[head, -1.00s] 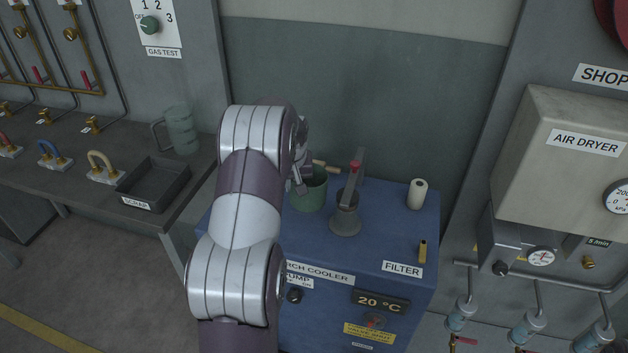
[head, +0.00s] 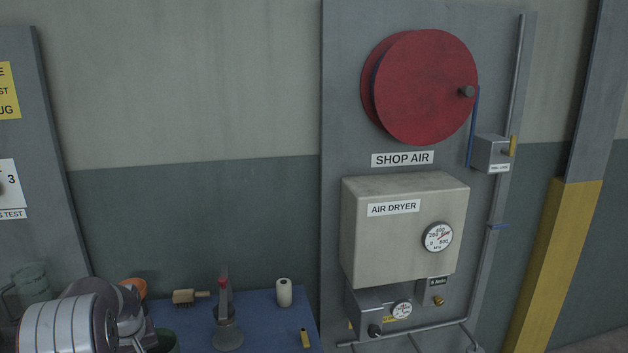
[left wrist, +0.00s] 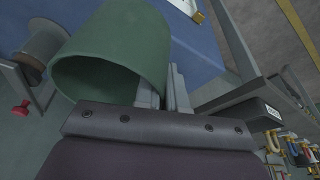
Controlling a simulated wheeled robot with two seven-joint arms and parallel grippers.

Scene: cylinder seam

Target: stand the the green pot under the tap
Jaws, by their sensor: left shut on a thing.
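The green pot (left wrist: 112,52) fills the upper left of the left wrist view, its open rim facing the camera. In the head view a bit of it (head: 166,341) shows at the bottom edge, beside my left gripper (head: 138,328). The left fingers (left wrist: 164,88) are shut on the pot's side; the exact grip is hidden. I cannot tell whether the pot touches the blue top. The grey tap with a red knob (head: 222,283) stands right of the pot, above a grey cone-shaped piece (head: 228,338). My right gripper is out of view.
The blue cooler top (head: 265,318) carries a wooden brush (head: 188,297), a white roll (head: 284,292) and a small brass piece (head: 305,338). An orange bowl (head: 133,287) is behind my arm. The wall-mounted air dryer (head: 395,250) stands to the right.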

